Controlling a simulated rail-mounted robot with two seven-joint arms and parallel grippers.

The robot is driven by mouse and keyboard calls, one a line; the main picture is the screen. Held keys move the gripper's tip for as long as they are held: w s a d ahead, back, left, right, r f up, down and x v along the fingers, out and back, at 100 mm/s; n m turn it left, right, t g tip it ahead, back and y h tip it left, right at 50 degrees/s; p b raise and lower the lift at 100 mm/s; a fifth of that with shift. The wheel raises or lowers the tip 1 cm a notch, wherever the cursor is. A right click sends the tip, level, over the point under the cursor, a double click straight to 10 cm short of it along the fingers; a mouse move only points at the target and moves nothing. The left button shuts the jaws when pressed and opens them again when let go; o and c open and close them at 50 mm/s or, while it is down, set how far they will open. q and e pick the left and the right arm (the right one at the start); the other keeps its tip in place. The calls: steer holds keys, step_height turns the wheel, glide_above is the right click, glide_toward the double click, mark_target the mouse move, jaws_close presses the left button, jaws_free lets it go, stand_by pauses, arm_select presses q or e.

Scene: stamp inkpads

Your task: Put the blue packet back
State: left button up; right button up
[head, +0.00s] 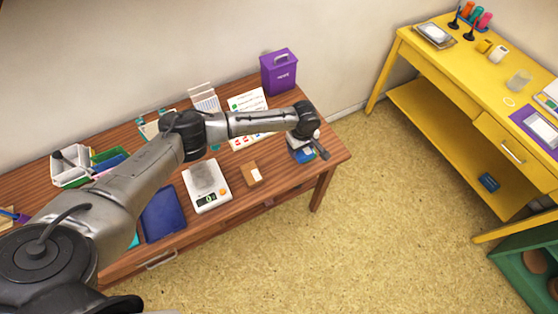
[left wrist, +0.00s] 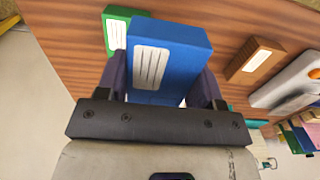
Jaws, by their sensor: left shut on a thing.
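The blue packet (left wrist: 180,45) with a white lined label is between the fingers of my left gripper (left wrist: 162,82) in the left wrist view. The fingers are shut on its two sides. In the head view, the left gripper (head: 309,138) is over the right end of the brown desk, and part of the blue packet (head: 306,156) shows beneath it. A green packet (left wrist: 115,30) with a white label lies beside the blue one in the wrist view. A brown packet (left wrist: 255,60) with a white label lies on the desk to the right. My right gripper does not show.
On the brown desk (head: 272,188) are a white scale (head: 207,190), a dark blue folder (head: 162,213), a paper sheet with coloured marks (head: 246,103) and a purple box (head: 279,72). A yellow table (head: 440,70) stands right, with a small blue item (head: 488,182) on its lower shelf.

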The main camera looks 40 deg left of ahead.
arm_select(q)
glide_above(279, 164)
step_height(279, 164, down, 4)
steer(key=shift+f, duration=0.2)
step_height(279, 164, down, 3)
steer(key=shift+f+b, duration=0.15)
steer(key=shift+b, duration=0.55)
steer(key=shift+f, duration=0.35)
steer(key=shift+f, duration=0.15)
steer(key=o, duration=1)
